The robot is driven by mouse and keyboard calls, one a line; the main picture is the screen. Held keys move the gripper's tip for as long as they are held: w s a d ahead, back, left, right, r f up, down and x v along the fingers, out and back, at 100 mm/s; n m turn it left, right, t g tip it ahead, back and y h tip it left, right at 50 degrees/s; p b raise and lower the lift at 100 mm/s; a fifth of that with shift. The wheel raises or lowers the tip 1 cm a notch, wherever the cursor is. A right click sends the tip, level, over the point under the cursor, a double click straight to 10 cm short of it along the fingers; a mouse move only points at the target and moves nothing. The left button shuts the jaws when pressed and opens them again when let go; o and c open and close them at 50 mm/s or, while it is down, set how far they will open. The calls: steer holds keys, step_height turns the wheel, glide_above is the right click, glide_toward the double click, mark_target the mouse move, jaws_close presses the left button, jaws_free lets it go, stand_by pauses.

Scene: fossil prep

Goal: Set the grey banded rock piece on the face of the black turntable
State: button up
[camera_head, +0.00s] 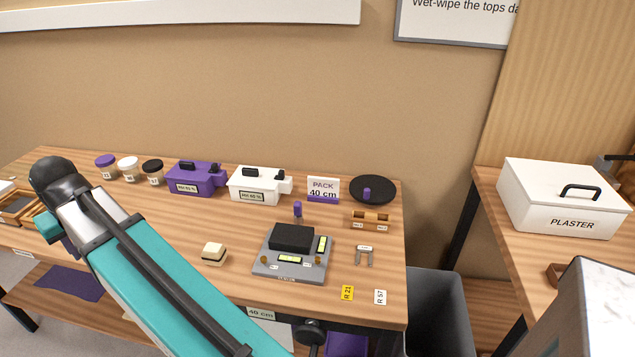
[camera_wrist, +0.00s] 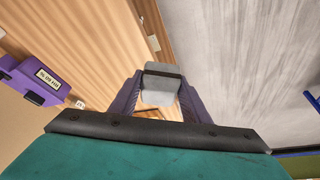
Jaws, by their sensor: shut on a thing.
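The grey banded rock piece (camera_wrist: 161,88), pale grey with a dark band, is between the purple fingers of my gripper (camera_wrist: 160,84) in the wrist view. The gripper is shut on it. In the head view my arm hides most of the gripper at the far left, and the rock cannot be seen there. The black turntable (camera_head: 380,183) is a round black disc at the back right of the bench. A small purple knob (camera_head: 366,194) shows against its face. The rock is well apart from the turntable.
Jars (camera_head: 129,169), a purple box (camera_head: 194,178), a white box (camera_head: 256,184) and a PACK sign (camera_head: 323,189) line the back. A wooden holder (camera_head: 368,219) stands just in front of the turntable. A grey device (camera_head: 291,262) and a cream block (camera_head: 214,253) lie nearer.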

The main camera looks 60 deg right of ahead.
steer(key=s+d+f+m+g+h, duration=0.1)
steer(key=s+d+m, duration=0.3)
steer(key=d, duration=0.9)
steer(key=s+d+f+m+g+h, duration=0.15)
steer(key=s+d+m, duration=0.3)
steer(key=d, duration=0.75)
steer(key=s+d+f+m+g+h, duration=0.1)
steer(key=s+d+m, duration=0.35)
steer(key=d, duration=0.85)
steer(key=s+d+f+m+g, duration=0.1)
steer(key=s+d+m, duration=0.3)
steer(key=s+d, duration=0.3)
steer(key=s+d+m+g+p, duration=0.1)
steer(key=s+d+m, duration=0.3)
steer(key=s+d, duration=0.4)
steer(key=s+d+f+m+g+y, duration=0.1)
steer(key=s+d+m, duration=0.4)
steer(key=s, duration=1.1)
steer(key=shift+d+f+g+p, duration=0.2)
steer(key=shift+d+g, duration=0.2)
steer(key=shift+d, duration=0.4)
steer(key=shift+d+f+g+p, duration=0.2)
steer(key=shift+d+g, duration=0.15)
steer(key=shift+d, duration=0.45)
steer(key=shift+w+d, duration=0.1)
steer(key=d, duration=0.1)
steer(key=p, duration=0.4)
glide_above(370, 184)
steer(key=shift+f, duration=0.65)
steer(key=shift+d, duration=0.1)
